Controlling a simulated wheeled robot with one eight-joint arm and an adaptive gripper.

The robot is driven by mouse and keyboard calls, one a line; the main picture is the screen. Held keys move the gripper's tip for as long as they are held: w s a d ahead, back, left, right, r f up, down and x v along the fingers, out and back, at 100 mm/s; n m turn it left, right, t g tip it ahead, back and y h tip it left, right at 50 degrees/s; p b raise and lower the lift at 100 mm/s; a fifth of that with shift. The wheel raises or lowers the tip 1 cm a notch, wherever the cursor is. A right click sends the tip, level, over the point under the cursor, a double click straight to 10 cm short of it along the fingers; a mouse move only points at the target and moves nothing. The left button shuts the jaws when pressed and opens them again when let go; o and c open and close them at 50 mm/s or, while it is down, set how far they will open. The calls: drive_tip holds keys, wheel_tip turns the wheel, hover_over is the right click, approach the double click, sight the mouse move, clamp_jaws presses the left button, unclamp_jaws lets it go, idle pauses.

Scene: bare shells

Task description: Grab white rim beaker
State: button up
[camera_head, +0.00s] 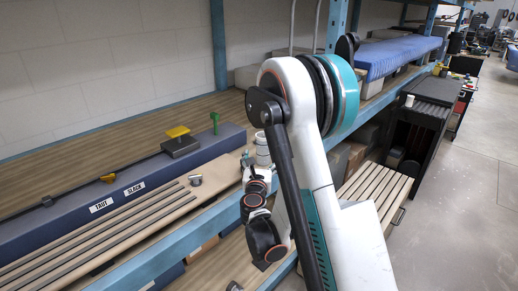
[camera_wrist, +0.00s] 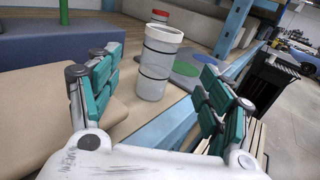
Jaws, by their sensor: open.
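The white rim beaker (camera_wrist: 152,82) is a clear, upright cylinder with a white rim and dark bands, standing on the wooden shelf in the wrist view. In the head view, what looks like the same beaker (camera_head: 263,148) shows just left of my arm. My gripper (camera_wrist: 158,68) is open, with its teal-padded fingers spread to the left and right of the beaker. The beaker is ahead of the palm, and I see no finger touching it.
A red-topped container (camera_wrist: 160,15) stands behind the beaker. A green disc (camera_wrist: 186,68) and blue disc (camera_wrist: 208,60) lie to its right. The blue shelf edge (camera_head: 190,244) runs along the front. A small metal cup (camera_head: 195,180) sits on the beige board.

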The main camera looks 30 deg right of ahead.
sight(263, 145)
drive_tip(key=x, duration=0.7)
drive_tip(key=shift+d, duration=0.1)
drive_tip(key=shift+b+x, duration=1)
drive_tip(key=shift+x, duration=1.85)
drive_tip(key=shift+r, duration=0.1)
drive_tip(key=shift+c, duration=0.2)
drive_tip(key=c, duration=1.2)
